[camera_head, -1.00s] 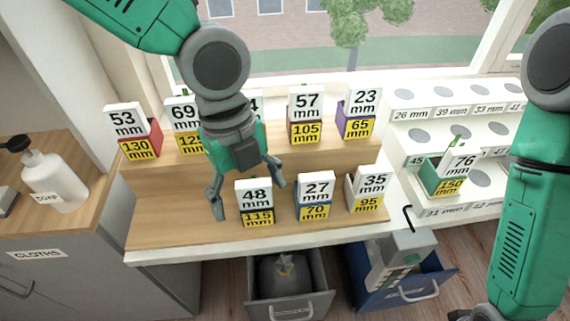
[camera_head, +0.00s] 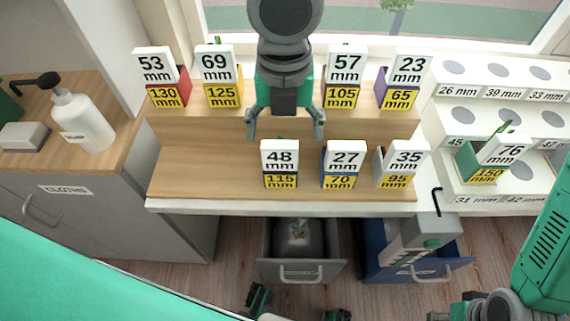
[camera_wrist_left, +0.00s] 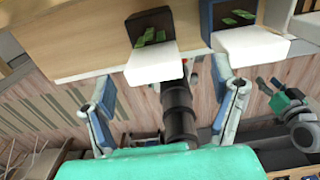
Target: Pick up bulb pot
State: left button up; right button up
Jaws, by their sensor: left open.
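Several bulb pots with white size cards and yellow number labels stand on a two-level wooden stand. My left gripper (camera_head: 285,128) is open and empty, with its fingers spread above and behind the 48 mm pot (camera_head: 280,163) on the lower level. In the left wrist view this dark pot (camera_wrist_left: 151,24) with green shoots lies ahead of the open fingers, apart from them. The 27 mm pot (camera_head: 342,164), blue, stands right of it, and the 35 mm pot (camera_head: 402,163) further right.
Behind stand the 53 mm (camera_head: 160,77), 69 mm (camera_head: 220,77), 57 mm (camera_head: 344,77) and 23 mm (camera_head: 402,79) pots. A white tiered rack (camera_head: 447,110) at right holds the green 76 mm pot (camera_head: 488,158). A soap bottle (camera_head: 84,120) stands left. Open drawers (camera_head: 303,272) jut out below.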

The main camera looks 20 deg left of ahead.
aim_at(280, 140)
pick_arm(q)
jog(key=f, duration=0.2)
jog(key=a+f, duration=0.1)
jog(key=f, duration=0.1)
jog(key=shift+s+a+f+b, duration=0.1)
jog(key=shift+a+f+b, duration=0.1)
jog(key=shift+b, duration=0.1)
jog(key=shift+d, duration=0.3)
jog(key=c, duration=0.3)
jog(key=shift+d+r, duration=0.1)
jog(key=c, duration=0.7)
jog(key=shift+d, duration=0.1)
jog(key=c, duration=0.8)
jog(key=shift+a, duration=0.2)
